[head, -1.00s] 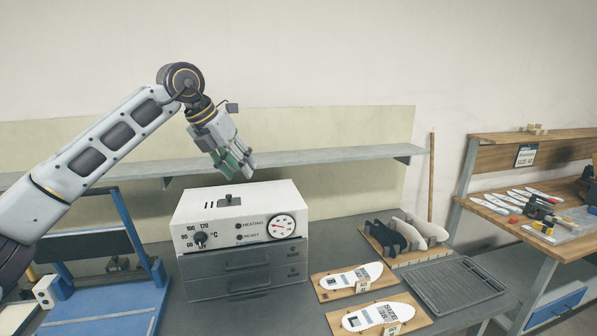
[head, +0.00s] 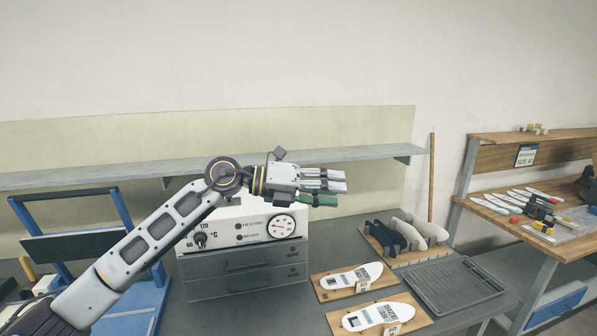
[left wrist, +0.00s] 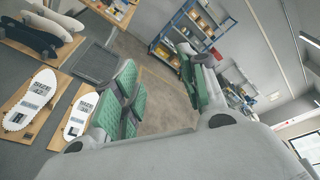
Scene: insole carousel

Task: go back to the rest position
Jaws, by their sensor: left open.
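My left gripper (head: 338,187) is open and empty in the head view. It points to the right, in front of the back shelf and above the right part of the heater box (head: 240,232), whose top it partly hides. In the left wrist view its two green-padded fingers (left wrist: 160,95) stand apart with nothing between them. My right gripper is not in the head view.
On the grey bench lie two white insoles on wooden boards (head: 322,290) (head: 351,327), a rack of insoles (head: 385,254) and a dark tray (head: 452,286). A blue frame (head: 133,232) stands at left. A wooden workbench (head: 520,226) is at right.

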